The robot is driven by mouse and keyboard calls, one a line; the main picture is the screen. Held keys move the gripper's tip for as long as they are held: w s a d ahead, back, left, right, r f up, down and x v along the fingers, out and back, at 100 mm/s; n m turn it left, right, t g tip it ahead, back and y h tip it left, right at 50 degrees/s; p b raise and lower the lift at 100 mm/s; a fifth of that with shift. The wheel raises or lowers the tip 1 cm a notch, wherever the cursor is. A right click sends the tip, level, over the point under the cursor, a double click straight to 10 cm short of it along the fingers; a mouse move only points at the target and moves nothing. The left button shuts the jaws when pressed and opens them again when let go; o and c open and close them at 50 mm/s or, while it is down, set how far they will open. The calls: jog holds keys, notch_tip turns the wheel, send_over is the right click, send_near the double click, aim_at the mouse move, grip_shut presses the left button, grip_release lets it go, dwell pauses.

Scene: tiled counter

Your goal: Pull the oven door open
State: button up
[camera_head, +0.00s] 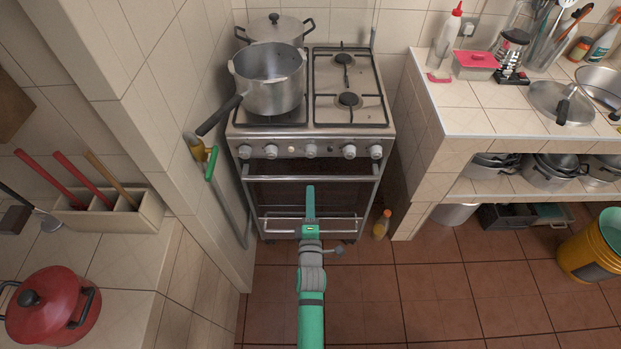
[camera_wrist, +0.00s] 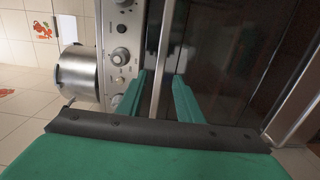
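The oven (camera_head: 312,130) stands against the tiled wall. Its dark glass door (camera_head: 285,196) looks shut in the head view. The silver door handle (camera_head: 265,178) runs across the door's top. My gripper (camera_head: 310,188) is in front of the door, near the middle of the handle. In the wrist view, which is turned sideways, the handle (camera_wrist: 168,45) passes between the two green fingers of my gripper (camera_wrist: 160,80). The fingers are apart, with a gap on either side of the bar. The dark door glass (camera_wrist: 235,60) fills the right there.
A large pot (camera_head: 270,85) sits on the hob, its handle jutting left. A hose (camera_head: 230,200) hangs along the left wall. A small bottle (camera_head: 382,224) stands on the floor right of the oven. Tiled floor (camera_head: 350,290) before the oven is mostly clear.

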aim_at(310, 181)
jog(key=w, duration=0.6)
jog(key=shift+d, duration=0.2)
jog(key=shift+w+a, duration=0.1)
jog(key=shift+w, duration=1.05)
jog(key=shift+a, duration=0.1)
jog(key=shift+c, duration=0.4)
jog(key=c, duration=0.5)
jog(key=shift+s, duration=0.1)
grip_shut()
